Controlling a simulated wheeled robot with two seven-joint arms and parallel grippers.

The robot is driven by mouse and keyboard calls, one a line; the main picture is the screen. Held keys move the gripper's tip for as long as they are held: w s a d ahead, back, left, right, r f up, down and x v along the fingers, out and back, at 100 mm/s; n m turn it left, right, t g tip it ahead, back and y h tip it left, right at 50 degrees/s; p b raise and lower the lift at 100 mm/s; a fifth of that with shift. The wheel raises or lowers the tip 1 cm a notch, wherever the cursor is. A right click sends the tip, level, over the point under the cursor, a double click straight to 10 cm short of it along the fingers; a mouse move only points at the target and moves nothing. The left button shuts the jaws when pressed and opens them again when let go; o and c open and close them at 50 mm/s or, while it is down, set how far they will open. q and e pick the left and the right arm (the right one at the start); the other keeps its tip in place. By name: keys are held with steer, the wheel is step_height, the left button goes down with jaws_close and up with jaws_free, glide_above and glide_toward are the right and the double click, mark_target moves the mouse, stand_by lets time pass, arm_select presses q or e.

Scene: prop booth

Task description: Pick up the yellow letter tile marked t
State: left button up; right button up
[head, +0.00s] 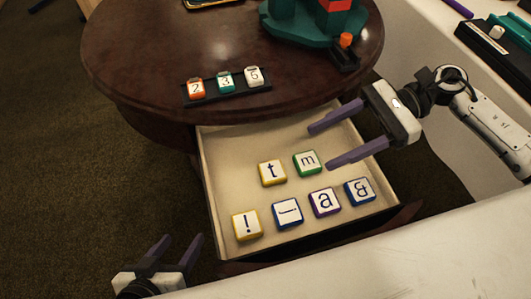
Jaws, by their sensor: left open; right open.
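The yellow letter tile marked t (271,173) lies face up in the open drawer (224,148), left of the green tile marked m (307,163). My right gripper (318,146) is open and empty above the drawer's right side, its purple fingers pointing left, close to the m tile and right of the t tile in the picture. My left gripper (178,246) is open and empty at the lower left, outside the drawer. Nothing hides the t tile.
The drawer's front row holds a yellow "!" tile (247,225), a blue tile (287,213), a purple "a" tile (324,202) and a blue "&" tile (359,191). Above is the round table (140,60) with a rack (205,99) of number tiles. A white surface (400,255) fills the lower right.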

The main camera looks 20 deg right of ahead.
mark_target(279, 168)
steer(key=x, duration=0.4)
steer(key=shift+s+r, duration=0.15)
steer(key=shift+s, duration=0.15)
steer(key=x, duration=0.6)
steer(key=shift+r, duration=0.1)
steer(key=shift+c, duration=0.4)
steer(key=c, duration=1.1)
